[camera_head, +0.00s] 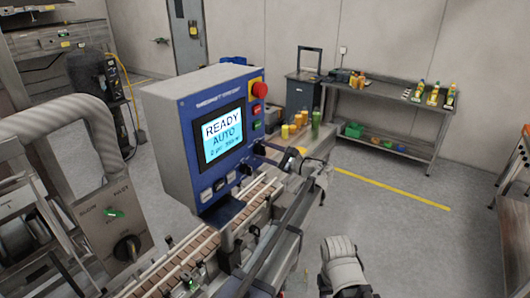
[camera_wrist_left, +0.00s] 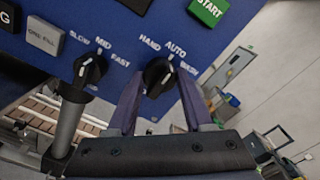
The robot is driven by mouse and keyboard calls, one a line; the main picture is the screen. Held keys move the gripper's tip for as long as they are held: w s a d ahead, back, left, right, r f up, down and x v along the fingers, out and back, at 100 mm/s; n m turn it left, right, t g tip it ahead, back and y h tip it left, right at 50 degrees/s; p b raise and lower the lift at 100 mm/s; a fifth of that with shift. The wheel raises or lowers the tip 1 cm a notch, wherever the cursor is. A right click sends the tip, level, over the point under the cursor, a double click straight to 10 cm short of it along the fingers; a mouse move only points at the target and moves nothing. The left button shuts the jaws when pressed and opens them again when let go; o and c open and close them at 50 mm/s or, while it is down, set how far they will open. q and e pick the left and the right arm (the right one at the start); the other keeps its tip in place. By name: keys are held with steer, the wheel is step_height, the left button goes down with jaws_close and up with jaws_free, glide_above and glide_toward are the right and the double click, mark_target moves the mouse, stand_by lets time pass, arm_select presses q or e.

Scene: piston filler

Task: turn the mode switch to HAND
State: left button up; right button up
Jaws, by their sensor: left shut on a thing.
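The mode switch (camera_wrist_left: 158,75) is a black knob on the blue panel, with HAND, AUTO and WASH printed around it. In the left wrist view my left gripper (camera_wrist_left: 157,85) has one finger on each side of the knob and is shut on it. In the head view this gripper (camera_head: 270,152) is at the panel's lower right edge and mostly hides the switch. The panel's screen (camera_head: 223,135) reads READY and AUTO. I cannot clearly tell the knob's pointer direction.
The speed knob (camera_wrist_left: 88,70) is close left of the switch, marked SLOW, MID and FAST. A green START button (camera_wrist_left: 208,10) is above. A red emergency stop (camera_head: 259,90) tops the panel. A conveyor (camera_head: 180,262) runs below. Open floor lies to the right.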

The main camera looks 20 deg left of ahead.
arm_select(q)
jaws_close()
steer(key=n, duration=0.4)
steer(key=shift+f+n, duration=0.1)
steer(key=shift+n, duration=2.3)
steer(key=o, duration=0.6)
jaws_free()
